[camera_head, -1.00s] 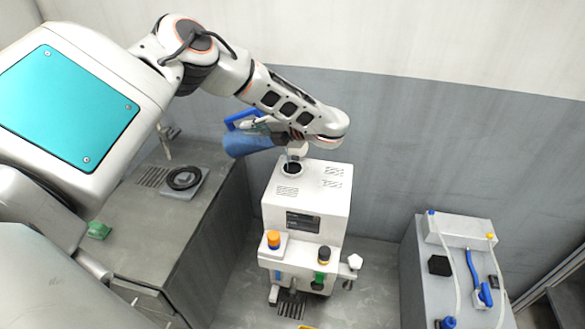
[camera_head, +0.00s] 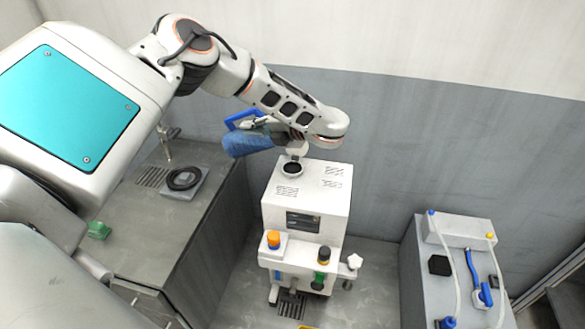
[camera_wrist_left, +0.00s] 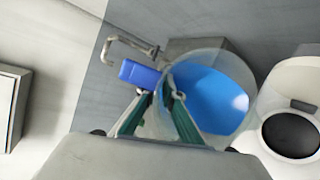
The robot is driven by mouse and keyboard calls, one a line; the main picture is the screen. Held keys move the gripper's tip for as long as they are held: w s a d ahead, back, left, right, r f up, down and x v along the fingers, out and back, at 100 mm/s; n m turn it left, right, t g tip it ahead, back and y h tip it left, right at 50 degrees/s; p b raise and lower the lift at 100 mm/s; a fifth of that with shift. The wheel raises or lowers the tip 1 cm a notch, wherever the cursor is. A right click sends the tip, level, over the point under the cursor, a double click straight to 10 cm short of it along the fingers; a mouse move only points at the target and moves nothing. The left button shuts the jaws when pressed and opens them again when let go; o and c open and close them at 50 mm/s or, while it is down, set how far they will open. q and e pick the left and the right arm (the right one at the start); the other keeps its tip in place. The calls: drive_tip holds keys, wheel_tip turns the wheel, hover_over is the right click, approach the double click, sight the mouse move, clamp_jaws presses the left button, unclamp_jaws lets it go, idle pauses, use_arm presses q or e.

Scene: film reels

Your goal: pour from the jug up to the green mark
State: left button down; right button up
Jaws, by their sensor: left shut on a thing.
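The jug (camera_head: 248,144) is clear with blue liquid and a blue handle. It is tilted, almost on its side, beside and above the white machine (camera_head: 306,187). My left gripper (camera_head: 270,127) is shut on the jug's handle; the handle (camera_wrist_left: 140,73) and the blue liquid (camera_wrist_left: 210,100) show in the left wrist view. The machine's round dark opening (camera_head: 292,168) is just below and right of the jug; it also shows in the left wrist view (camera_wrist_left: 291,134). I see no stream. A green part (camera_head: 318,281) is on the machine's front; I cannot tell whether it is the mark.
A grey counter (camera_head: 125,255) on the left carries a plate with a black ring (camera_head: 184,179), a tap (camera_head: 168,145) and a green block (camera_head: 99,230). A unit with blue-ended hoses (camera_head: 460,235) stands at the right. Bare floor lies between it and the machine.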

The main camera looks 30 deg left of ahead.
sight(248, 114)
use_arm(q)
drive_tip(key=shift+w+d+f+y, duration=0.2)
drive_tip(key=shift+d+y, duration=0.1)
drive_tip(key=shift+y, duration=0.3)
drive_tip(key=shift+s+a, duration=0.1)
idle(2.2)
drive_tip(key=shift+a+r+h, duration=0.25)
drive_tip(key=shift+r+h, duration=0.05)
drive_tip(key=shift+h, duration=0.3)
drive_tip(key=shift+s+a+r+n+h, duration=0.25)
drive_tip(key=shift+a+r+h, duration=0.2)
drive_tip(key=shift+h, duration=0.55)
drive_tip(key=shift+r, duration=1.45)
drive_tip(key=shift+a+f+n+t+h+b, duration=0.15)
drive_tip(key=shift+f+n+h+b, duration=0.05)
drive_tip(key=shift+f+h+b, duration=0.55)
drive_tip(key=shift+a+f+n+t+h+b, duration=0.15)
drive_tip(key=shift+f+h+b, duration=0.4)
drive_tip(key=shift+h, duration=0.3)
